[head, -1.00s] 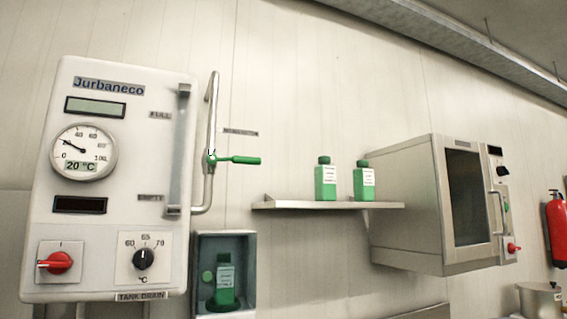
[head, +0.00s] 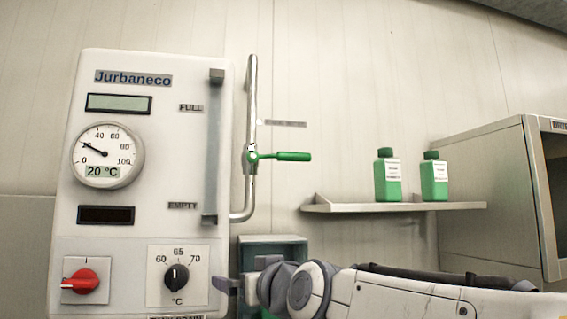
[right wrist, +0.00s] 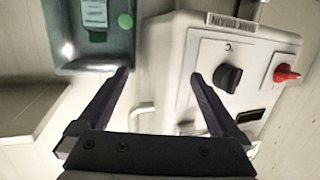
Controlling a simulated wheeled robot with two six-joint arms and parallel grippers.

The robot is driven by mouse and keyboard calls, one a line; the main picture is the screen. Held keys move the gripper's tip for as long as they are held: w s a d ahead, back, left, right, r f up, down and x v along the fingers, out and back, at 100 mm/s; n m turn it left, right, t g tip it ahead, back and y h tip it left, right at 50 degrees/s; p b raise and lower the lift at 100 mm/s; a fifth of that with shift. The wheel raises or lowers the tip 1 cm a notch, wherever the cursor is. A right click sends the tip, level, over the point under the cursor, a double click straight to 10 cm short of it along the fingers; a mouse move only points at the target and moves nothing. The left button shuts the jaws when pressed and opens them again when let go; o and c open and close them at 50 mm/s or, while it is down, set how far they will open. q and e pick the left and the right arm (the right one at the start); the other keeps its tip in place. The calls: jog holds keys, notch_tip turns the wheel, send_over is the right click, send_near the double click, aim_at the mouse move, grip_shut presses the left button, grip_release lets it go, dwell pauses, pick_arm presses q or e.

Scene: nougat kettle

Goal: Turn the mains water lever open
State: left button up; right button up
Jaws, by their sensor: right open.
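The green lever (head: 290,157) sits on a valve on the vertical metal pipe (head: 251,110) beside the white Jurbaneco unit (head: 150,140). Its handle lies level, pointing right. A small label to its upper right is too blurred to read. My right gripper (head: 240,275) is open and empty. In the head view it is below the lever, by the unit's lower right edge. In the right wrist view its open fingers (right wrist: 160,75) point towards the wall, between the recessed box and the unit. The lever is not in that view. My left gripper is not in view.
A shelf (head: 400,207) with two green bottles (head: 387,176) is right of the lever. A steel cabinet (head: 490,185) stands farther right. The recessed box (head: 283,250) is partly hidden behind my arm. A red knob (head: 85,281) and black dial (head: 176,278) are on the unit.

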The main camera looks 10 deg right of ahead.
aim_at(291, 153)
jog(key=d+r+m+t+h, duration=0.1)
jog(key=d+r+t, duration=0.1)
jog(key=r, duration=0.5)
jog(key=d+r+m+t+h, duration=0.1)
jog(key=d+r+t+h, duration=0.1)
jog(key=d+r, duration=0.3)
jog(key=d+r+m+t+h+p, duration=0.1)
jog(key=d+r+t, duration=0.1)
jog(key=r, duration=0.6)
jog(key=shift+s+d+r+t+h, duration=0.3)
jog(key=shift+s+d+t+h, duration=0.1)
jog(key=shift+d, duration=0.25)
jog(key=p+x, duration=0.4)
jog(key=x, duration=0.5)
jog(key=shift+w+r+p, duration=0.1)
jog(key=shift+r+p, duration=0.1)
jog(key=shift+p, duration=0.1)
jog(key=shift+w, duration=0.45)
